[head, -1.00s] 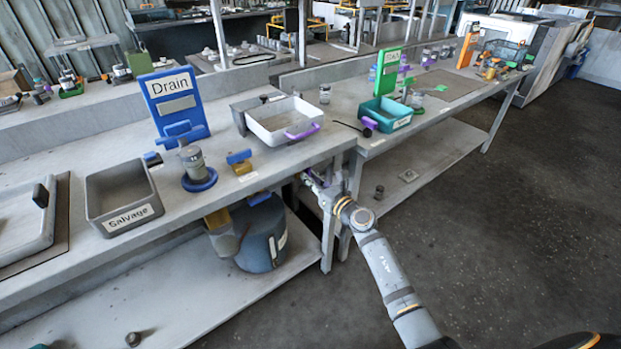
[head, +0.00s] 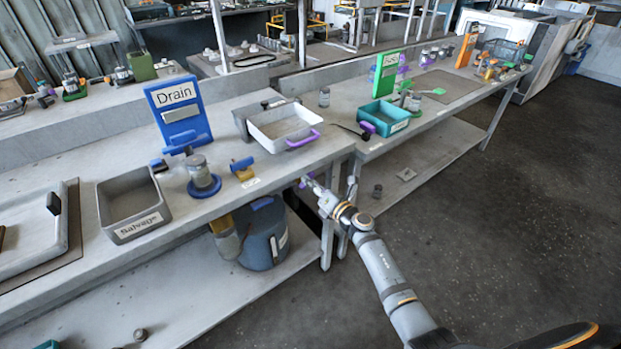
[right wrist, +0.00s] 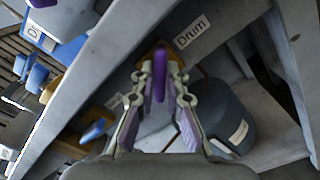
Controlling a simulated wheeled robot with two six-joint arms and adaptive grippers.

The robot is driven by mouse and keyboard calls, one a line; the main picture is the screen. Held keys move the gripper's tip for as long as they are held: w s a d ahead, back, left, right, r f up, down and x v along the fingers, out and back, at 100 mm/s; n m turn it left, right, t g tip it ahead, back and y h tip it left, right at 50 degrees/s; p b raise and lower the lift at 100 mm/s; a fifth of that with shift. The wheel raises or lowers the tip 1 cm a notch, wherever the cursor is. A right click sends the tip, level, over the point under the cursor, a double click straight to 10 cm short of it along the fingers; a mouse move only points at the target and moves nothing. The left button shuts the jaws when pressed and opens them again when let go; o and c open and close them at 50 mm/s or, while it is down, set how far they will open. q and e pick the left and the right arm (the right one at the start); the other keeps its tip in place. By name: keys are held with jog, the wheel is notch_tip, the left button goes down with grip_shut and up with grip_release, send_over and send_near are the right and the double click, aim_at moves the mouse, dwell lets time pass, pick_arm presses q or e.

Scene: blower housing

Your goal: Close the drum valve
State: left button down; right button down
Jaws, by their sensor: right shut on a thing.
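The drum valve shows in the right wrist view as a purple lever (right wrist: 159,80) on a yellow-brown mount under the table edge, beside a "Drum" label (right wrist: 193,33). My right gripper (right wrist: 160,72) is shut on the lever, one finger on each side of it. In the head view, the purple lever (head: 306,181) shows small at the table's front edge, with my right gripper (head: 318,188) at it. The gripper partly hides the valve there. The blue-grey drum (head: 268,236) stands on the shelf below. My left gripper is not in view.
Above the valve is the table (head: 240,205), with a white tray (head: 265,119) with a purple handle, a blue-handled brass valve (head: 242,168), a "Drain" sign (head: 176,95) and a grey "Salvage" bin (head: 133,228). A teal bin (head: 384,127) stands to the right. The floor at right is clear.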

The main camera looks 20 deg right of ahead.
jog(key=shift+m+p, duration=2.35)
jog(key=shift+m, duration=2.05)
jog(key=shift+f, duration=0.1)
jog(key=c, duration=1.4)
grip_release()
